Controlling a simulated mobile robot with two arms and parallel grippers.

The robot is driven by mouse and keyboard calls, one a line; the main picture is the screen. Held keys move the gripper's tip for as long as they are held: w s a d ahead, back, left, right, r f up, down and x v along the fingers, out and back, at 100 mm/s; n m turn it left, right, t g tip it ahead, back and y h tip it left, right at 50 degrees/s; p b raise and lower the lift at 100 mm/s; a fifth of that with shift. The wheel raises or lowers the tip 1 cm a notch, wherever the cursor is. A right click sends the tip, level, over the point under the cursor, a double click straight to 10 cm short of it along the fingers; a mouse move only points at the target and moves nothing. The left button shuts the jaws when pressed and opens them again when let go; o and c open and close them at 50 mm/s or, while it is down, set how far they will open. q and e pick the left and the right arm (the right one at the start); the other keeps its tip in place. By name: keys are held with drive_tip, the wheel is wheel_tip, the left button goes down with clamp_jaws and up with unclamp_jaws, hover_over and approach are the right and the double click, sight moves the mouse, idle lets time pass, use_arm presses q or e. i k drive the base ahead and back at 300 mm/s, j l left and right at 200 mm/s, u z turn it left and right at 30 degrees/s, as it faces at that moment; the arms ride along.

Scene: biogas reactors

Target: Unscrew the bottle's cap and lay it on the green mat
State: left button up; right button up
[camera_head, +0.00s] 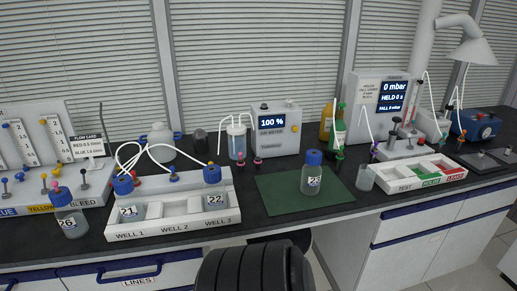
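A clear bottle labelled 23 (311,181) stands upright on the green mat (275,193), towards its right half. Its blue cap (313,157) is on its neck. The rest of the mat is bare. Neither of my grippers is in view.
To the left, a white rack marked WELL 1 to 3 (170,229) holds bottles 21 (128,211) and 22 (214,197); tubes rise near them. Bottle 26 (70,221) stands further left. A gas meter (275,130) is behind the mat. A beaker (365,178) and sorting tray (420,176) are right.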

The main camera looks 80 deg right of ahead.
sight(311, 176)
drive_tip(key=z, duration=3.15)
